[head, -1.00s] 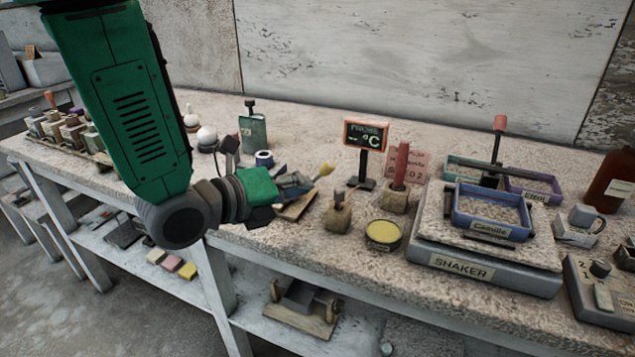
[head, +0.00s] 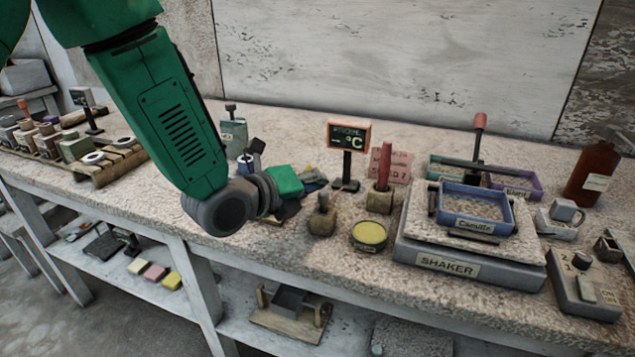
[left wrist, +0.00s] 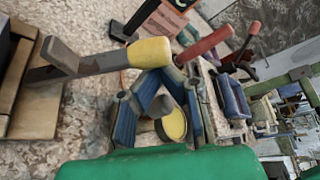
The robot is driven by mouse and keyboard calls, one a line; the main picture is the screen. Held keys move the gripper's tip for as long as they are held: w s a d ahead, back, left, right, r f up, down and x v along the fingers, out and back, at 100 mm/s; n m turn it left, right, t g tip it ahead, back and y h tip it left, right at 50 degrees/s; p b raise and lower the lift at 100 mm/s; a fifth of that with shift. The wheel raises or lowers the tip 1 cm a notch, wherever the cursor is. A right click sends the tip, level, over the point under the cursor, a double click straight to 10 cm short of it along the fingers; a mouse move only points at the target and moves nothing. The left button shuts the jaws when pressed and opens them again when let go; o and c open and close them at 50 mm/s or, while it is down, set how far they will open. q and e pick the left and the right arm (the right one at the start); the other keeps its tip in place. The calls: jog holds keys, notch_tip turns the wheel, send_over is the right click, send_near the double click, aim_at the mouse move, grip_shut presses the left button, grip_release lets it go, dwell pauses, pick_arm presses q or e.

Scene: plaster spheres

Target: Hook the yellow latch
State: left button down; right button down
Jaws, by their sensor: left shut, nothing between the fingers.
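The yellow latch (left wrist: 150,52) shows in the left wrist view as a grey bar with a yellow end, beside a wooden board (left wrist: 35,105) at the left edge. In the head view my arm and gripper mostly hide it. My left gripper (left wrist: 166,74) is shut and empty. Its blue-padded fingers come together just below the yellow end in the left wrist view; I cannot tell whether they touch it. In the head view the gripper (head: 312,178) is low over the bench behind my green wrist. My right gripper is not in view.
A brush-like tool in a stone block (head: 322,218), a yellow-topped round tin (head: 369,235) and a red-handled block (head: 380,196) stand right of the gripper. A temperature sign (head: 348,137) stands behind. The shaker (head: 465,262) bears a blue tray (head: 475,222).

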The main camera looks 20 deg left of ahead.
aim_at(307, 168)
pick_arm(q)
jog(key=a+r+n, duration=0.1)
jog(key=a+r+n+h+b, duration=0.1)
jog(key=a, duration=0.1)
jog(key=shift+r+n+t, duration=0.1)
jog(key=shift+n+t, duration=0.2)
jog(key=shift+t, duration=0.1)
jog(key=a+n, duration=0.1)
jog(key=a+r+n+t+h+b, duration=0.1)
jog(key=a, duration=0.1)
jog(key=a+n+b, duration=0.1)
jog(key=shift+w+a+r+n+t+h, duration=0.15)
jog(key=shift+a+r+n+t+h, duration=0.15)
jog(key=shift+n+t+h, duration=0.1)
dwell(0.3)
